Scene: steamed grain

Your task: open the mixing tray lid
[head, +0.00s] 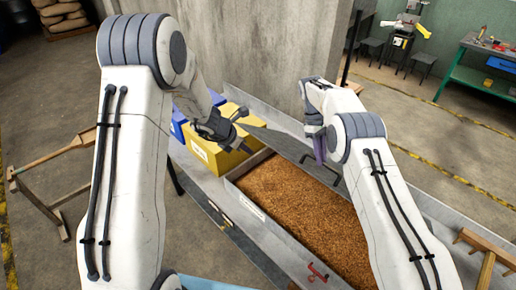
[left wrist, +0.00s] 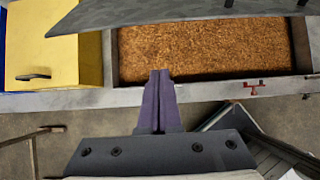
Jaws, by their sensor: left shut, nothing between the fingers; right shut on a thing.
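The mixing tray (head: 240,190) is a long metal trough filled with brown grain (head: 305,210); it also shows in the left wrist view (left wrist: 112,60). Its grey lid (head: 275,142) is lifted above the grain at the tray's far end, and its edge crosses the top of the left wrist view (left wrist: 180,14). My right gripper (head: 319,150) has purple fingers shut at the lid's handle side; the exact contact is hidden.
A yellow box (head: 212,155) and a blue box (head: 178,122) stand beyond the tray, by a concrete wall (head: 240,45). A red valve (head: 318,272) is on the tray's near side. A green workbench (head: 480,70) is far right.

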